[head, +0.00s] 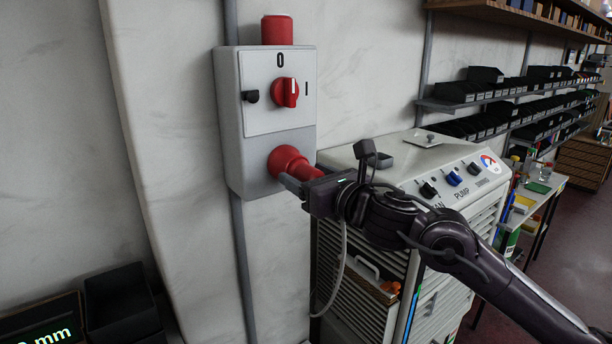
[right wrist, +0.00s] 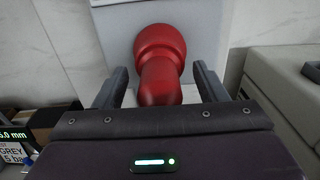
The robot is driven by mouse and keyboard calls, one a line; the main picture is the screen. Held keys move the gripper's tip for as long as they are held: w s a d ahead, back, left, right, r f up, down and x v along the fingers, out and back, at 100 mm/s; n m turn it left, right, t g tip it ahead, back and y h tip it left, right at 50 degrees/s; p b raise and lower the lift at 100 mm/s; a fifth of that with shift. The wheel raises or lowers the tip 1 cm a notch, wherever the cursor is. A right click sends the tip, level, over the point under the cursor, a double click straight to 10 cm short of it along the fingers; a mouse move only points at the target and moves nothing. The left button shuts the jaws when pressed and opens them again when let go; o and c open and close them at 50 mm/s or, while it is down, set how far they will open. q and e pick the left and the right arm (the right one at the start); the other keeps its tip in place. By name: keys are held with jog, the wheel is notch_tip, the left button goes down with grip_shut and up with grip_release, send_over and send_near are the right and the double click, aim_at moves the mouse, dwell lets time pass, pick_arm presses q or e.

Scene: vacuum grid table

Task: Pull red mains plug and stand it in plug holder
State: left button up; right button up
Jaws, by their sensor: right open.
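The red mains plug (head: 295,165) sits in the lower front of a grey wall switch box (head: 240,150). In the right wrist view the plug (right wrist: 160,75) stands between the two fingers, with space at both sides. My right gripper (head: 293,183) is open at the plug's rear end, coming from the right; in the right wrist view the gripper (right wrist: 160,88) points at the box. The red rotary switch (head: 285,92) is above the plug, between the marks 0 and I. My left gripper is not in view. I cannot make out the plug holder for certain.
A black bin (head: 122,300) and a display (head: 45,325) are at lower left. Shelves of black bins (head: 500,90) are at right.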

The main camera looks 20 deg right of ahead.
jog(key=shift+b, duration=0.5)
dwell(1.1)
jog(key=c, duration=1.3)
jog(key=b+v, duration=0.1)
jog(key=v, duration=0.5)
jog(key=shift+b, duration=0.35)
dwell(0.3)
